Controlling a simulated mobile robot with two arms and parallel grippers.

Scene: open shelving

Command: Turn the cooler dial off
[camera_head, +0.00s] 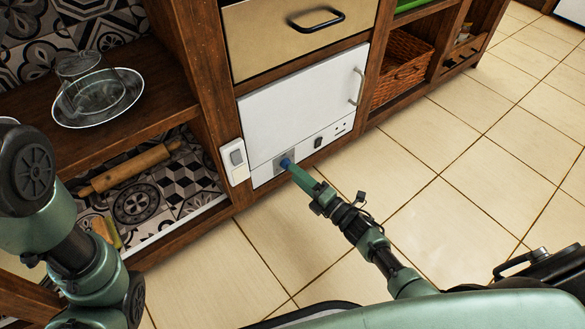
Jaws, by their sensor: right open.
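The white cooler (298,95) is built into the wooden shelving, with its door shut. A small blue dial (285,162) sits on a grey plate at the lower left of its front. My right gripper (291,167) reaches in from the lower right with its fingertips at the dial. It is open, and its tips partly cover the dial. I cannot tell whether the fingers touch the dial or which way the dial is turned. My left arm (75,255) shows at the left edge, but its gripper is out of view.
A white wall switch (235,160) is on the post left of the cooler. Glass dishes (98,95) stand on the left shelf, with a rolling pin (130,167) below. A closed drawer (300,35) is above, and a wicker basket (402,65) is to the right. The tiled floor (450,200) is clear.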

